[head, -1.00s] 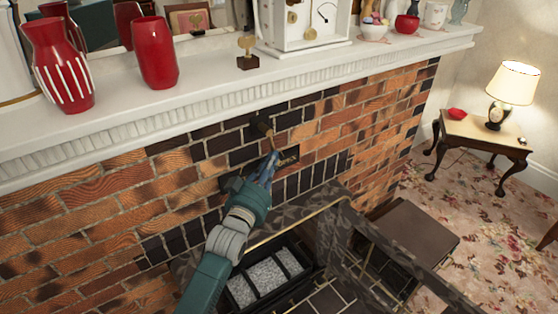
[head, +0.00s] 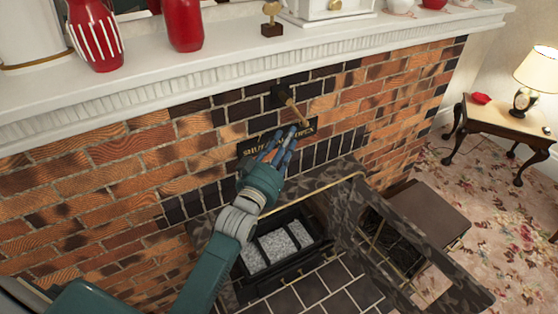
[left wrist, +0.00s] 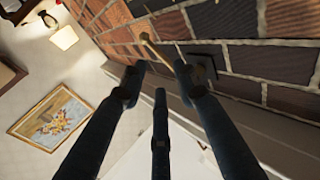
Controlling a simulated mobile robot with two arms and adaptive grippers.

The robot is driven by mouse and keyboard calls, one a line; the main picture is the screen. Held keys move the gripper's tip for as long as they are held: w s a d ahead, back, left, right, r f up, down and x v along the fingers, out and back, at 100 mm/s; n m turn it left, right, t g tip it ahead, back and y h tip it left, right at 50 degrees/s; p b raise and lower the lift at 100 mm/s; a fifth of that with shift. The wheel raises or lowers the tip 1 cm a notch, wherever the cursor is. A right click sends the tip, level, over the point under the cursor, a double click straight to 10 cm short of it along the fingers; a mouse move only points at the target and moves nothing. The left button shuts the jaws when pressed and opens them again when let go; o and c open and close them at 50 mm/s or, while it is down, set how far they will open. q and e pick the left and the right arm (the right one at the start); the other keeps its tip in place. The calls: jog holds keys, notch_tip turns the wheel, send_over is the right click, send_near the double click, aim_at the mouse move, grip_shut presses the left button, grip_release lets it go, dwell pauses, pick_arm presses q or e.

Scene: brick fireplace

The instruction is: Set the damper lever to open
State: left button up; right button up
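The damper lever (head: 291,107) is a brass rod on a dark mount on the brick chimney breast. Its free end slants down and right, above the word OPEN on the dark label plate (head: 248,150). My left gripper (head: 296,132) is just below the lever's end and hides the middle of the plate. In the left wrist view the gripper's dark fingers (left wrist: 160,82) are spread apart with nothing between them. There the lever (left wrist: 155,50) shows just beyond the fingertips; I cannot tell whether they touch. My right gripper is not in view.
The white mantel shelf (head: 215,85) juts out above, with red vases (head: 97,35) and ornaments on it. Below are the fireplace grate (head: 280,250) and a dark patterned surround (head: 335,180). A side table with a lamp (head: 535,75) stands at the right.

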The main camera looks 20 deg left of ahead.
pick_arm(q)
jog(key=s+d+f, duration=0.1)
jog(key=s, duration=0.9)
jog(key=shift+s+d, duration=0.15)
jog(key=shift+d, duration=0.05)
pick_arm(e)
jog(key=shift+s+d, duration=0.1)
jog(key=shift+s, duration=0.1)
pick_arm(q)
jog(key=shift+a, duration=0.1)
